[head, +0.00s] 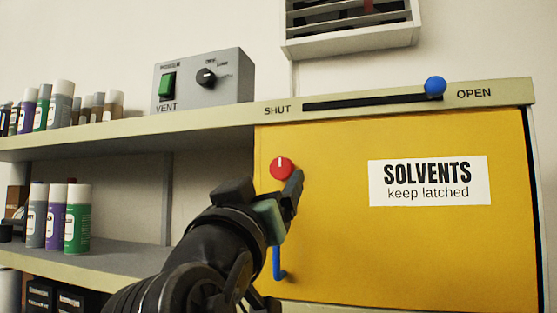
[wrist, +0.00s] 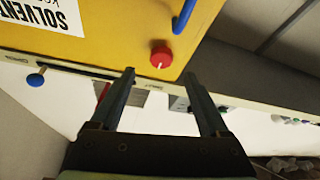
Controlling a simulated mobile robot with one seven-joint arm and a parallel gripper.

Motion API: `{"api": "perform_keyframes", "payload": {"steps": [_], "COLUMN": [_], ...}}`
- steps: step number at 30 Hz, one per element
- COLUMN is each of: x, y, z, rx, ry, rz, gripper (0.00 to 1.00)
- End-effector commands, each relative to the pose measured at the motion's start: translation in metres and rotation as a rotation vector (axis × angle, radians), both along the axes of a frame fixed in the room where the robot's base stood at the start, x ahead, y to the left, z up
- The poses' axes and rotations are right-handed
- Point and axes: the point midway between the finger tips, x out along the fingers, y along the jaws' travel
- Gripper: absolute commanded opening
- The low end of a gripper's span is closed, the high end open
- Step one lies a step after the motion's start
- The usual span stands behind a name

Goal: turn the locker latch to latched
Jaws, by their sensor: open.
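The locker latch is a small red round knob (head: 280,168) with a white mark pointing straight up. It sits near the upper left corner of the yellow locker door (head: 420,250), which looks closed. My gripper (head: 264,188) is open and empty, just in front of the door near the knob. In the wrist view the knob (wrist: 161,54) shows just beyond my open fingertips (wrist: 159,74), roughly centred between them. The fingers do not appear to touch it. In the head view my gripper hides part of the door below the knob.
A blue handle (head: 279,264) hangs below the knob. Above the door, a slider with a blue ball (head: 435,86) is at the OPEN end. A grey VENT box (head: 203,80) stands on the upper shelf. Spray cans (head: 77,215) stand at left.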

Motion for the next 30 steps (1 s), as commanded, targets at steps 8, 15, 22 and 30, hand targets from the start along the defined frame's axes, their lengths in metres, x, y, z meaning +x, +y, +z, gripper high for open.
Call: {"api": "perform_keyframes", "payload": {"steps": [8,15,22,30], "x": [0.045,0.06,0.061,0.061], "y": [-0.011,-0.014,-0.014,-0.014], "z": [0.022,0.026,0.025,0.025], "rx": [-0.001,-0.001,0.0,0.0], "ry": [0.001,0.0,-0.002,-0.001], "rz": [-0.001,0.002,0.003,0.002], "gripper": [0.79,0.79,0.79,0.41]}}
